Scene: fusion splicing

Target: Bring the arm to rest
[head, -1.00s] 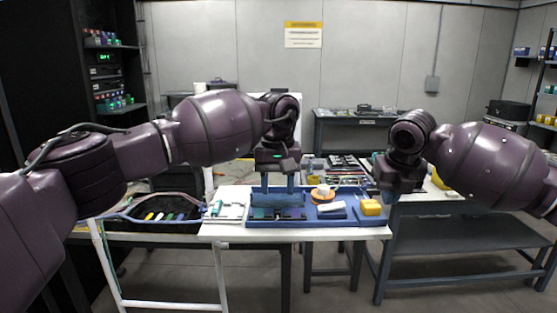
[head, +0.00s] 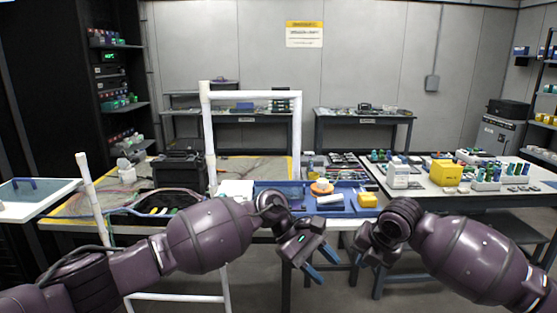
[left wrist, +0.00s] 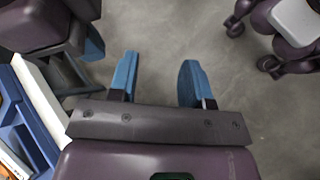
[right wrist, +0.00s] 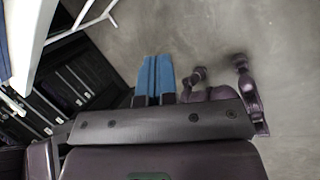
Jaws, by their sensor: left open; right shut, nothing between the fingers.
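My left gripper (head: 322,270) is open and empty, low in front of the white work table's front edge. In the left wrist view its two blue fingers (left wrist: 160,80) stand apart over bare grey floor. My right gripper (right wrist: 155,75) is shut with its blue fingers together and nothing between them, also over the floor in the right wrist view. In the head view the right arm's wrist (head: 388,228) is close to the right of the left gripper; its fingers are hard to make out there.
A blue tray (head: 285,187) with an orange-and-white spool (head: 321,187), a white piece and a yellow block (head: 367,200) sits on the white table. A white pipe frame (head: 206,130) stands left of it. A right-hand table (head: 430,190) holds several boxes.

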